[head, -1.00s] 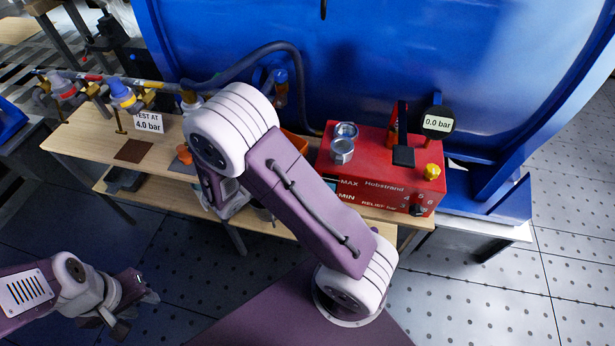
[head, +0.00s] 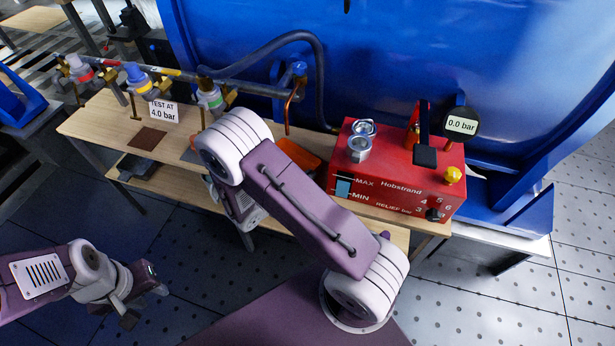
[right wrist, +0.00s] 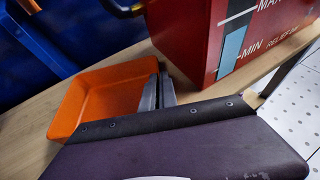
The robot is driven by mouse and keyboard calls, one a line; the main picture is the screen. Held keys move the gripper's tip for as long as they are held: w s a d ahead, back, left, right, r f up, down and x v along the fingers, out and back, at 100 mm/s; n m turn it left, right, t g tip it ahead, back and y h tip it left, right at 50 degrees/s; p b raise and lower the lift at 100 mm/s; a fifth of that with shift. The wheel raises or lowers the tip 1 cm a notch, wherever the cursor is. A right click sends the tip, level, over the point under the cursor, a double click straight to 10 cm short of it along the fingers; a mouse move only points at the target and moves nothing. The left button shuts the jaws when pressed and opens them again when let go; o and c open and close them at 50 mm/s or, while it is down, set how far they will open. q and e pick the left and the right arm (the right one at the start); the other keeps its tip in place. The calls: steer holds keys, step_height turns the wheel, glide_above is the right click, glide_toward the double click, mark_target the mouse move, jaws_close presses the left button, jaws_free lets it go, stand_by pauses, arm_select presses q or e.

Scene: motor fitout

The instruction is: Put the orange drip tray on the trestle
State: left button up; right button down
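The orange drip tray (head: 300,153) shows partly behind my right arm in the head view, on the wooden trestle-like bench (head: 88,124), left of the red pump box. In the right wrist view the shallow tray (right wrist: 98,92) lies level on pale wood (right wrist: 25,118). My right gripper's two grey fingers (right wrist: 158,92) are close together at the tray's right wall. Whether they grip the wall is unclear. The right gripper's fingertips are hidden in the head view. My left gripper (head: 152,285) hangs over the floor at lower left, away from the bench; its opening is unclear.
The red pump box (head: 395,175) with a gauge (head: 461,125) stands close right of the tray. A large blue tank (head: 400,50) rises behind. Valves on a pipe (head: 235,86), a sign (head: 164,111) and a brown mat (head: 147,138) are on the left. Floor in front is open.

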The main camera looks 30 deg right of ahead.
steer(key=shift+s+f, duration=0.1)
steer(key=shift+f, duration=0.05)
steer(key=c, duration=1.7)
jaws_free()
